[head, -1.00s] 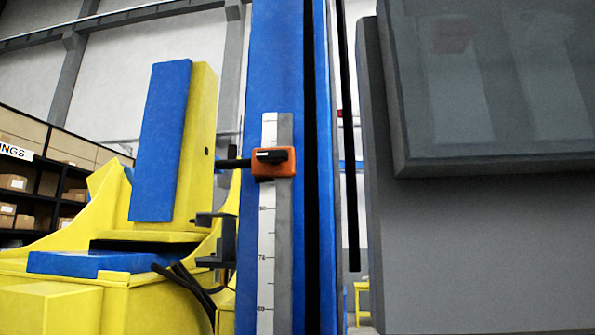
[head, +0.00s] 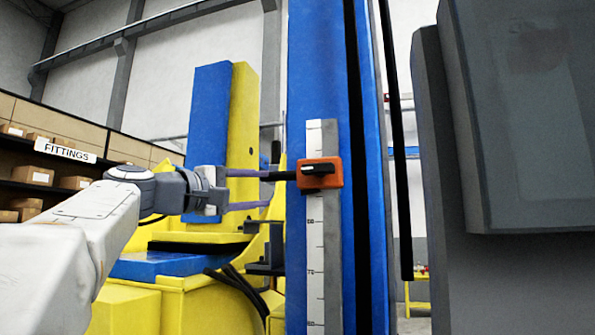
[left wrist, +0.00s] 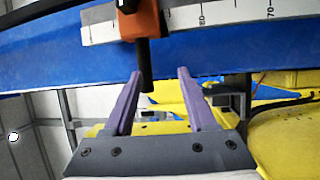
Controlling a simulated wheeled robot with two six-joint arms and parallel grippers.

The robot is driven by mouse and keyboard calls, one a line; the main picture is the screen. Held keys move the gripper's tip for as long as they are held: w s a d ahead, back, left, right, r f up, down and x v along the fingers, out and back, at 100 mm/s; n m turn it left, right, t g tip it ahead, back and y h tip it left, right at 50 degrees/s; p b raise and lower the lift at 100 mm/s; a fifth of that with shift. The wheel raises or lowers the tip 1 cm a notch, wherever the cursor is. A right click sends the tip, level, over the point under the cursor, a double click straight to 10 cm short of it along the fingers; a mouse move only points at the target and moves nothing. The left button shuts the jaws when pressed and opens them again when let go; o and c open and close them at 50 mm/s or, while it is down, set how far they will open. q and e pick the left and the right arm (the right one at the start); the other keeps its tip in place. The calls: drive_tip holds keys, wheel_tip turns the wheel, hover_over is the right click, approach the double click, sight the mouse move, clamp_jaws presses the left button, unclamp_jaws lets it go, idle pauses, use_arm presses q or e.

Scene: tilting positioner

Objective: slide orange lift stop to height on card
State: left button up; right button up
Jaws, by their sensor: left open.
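The orange lift stop (head: 320,173) sits on a scale strip (head: 315,245) on the blue column (head: 310,60). A black handle (head: 279,175) sticks out to its left. My left gripper (head: 268,188) comes in from the left in the head view, open, its purple fingers pointing at the stop. In the left wrist view the stop (left wrist: 140,20) is at the top, and its black handle (left wrist: 145,65) reaches down between the tips of the open fingers (left wrist: 160,72), nearer the left finger. The handle is not gripped. No card can be made out. My right gripper is not in view.
Black brackets (head: 266,250) jut from the column's left side below the stop. A yellow and blue positioner (head: 225,140) stands behind my left arm. A large grey cabinet (head: 520,280) fills the right. Shelves labelled FITTINGS (head: 65,150) are at the far left.

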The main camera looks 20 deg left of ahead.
sight(272, 175)
use_arm(q)
drive_tip(key=shift+s+a+r+t, duration=0.15)
drive_tip(key=shift+a+r, duration=0.1)
drive_tip(key=shift+r, duration=0.25)
drive_tip(key=shift+s+a+r+t, duration=0.15)
drive_tip(key=shift+a+r, duration=0.1)
drive_tip(key=shift+r, duration=0.25)
drive_tip(key=shift+w+d+r+p, duration=0.1)
drive_tip(key=shift+w+r+p, duration=0.15)
drive_tip(key=shift+p, duration=0.1)
drive_tip(key=p+x, duration=0.5)
drive_tip(key=x, duration=0.3)
drive_tip(key=shift+w, duration=0.2)
drive_tip(key=shift+w+d+p, duration=0.3)
drive_tip(key=shift+w, duration=0.3)
clamp_jaws()
